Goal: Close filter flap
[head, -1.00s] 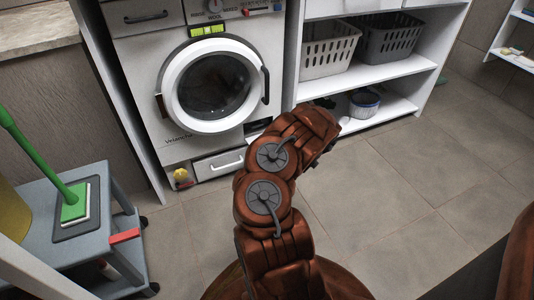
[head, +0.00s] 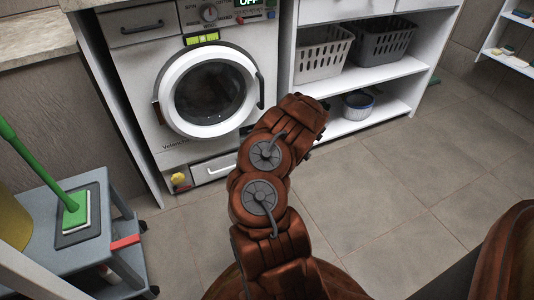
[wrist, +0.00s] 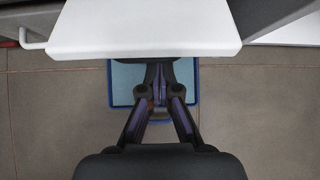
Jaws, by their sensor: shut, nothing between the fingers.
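The front-loading washing machine (head: 212,148) stands at upper centre in the head view, its round door shut. In the wrist view a white panel (wrist: 145,30), which looks like the filter flap standing out from the machine, spans the top. In the head view my arm hides most of that lower right area of the machine. My gripper (wrist: 163,70) is shut and empty, with its fingers at the panel's near edge. The fingertips seem to be partly under the panel; I cannot tell whether they touch it.
A blue-rimmed tray (wrist: 122,92) lies on the floor below my gripper. Shelves with baskets (head: 321,53) stand to the right, a grey cart (head: 88,207) to the left.

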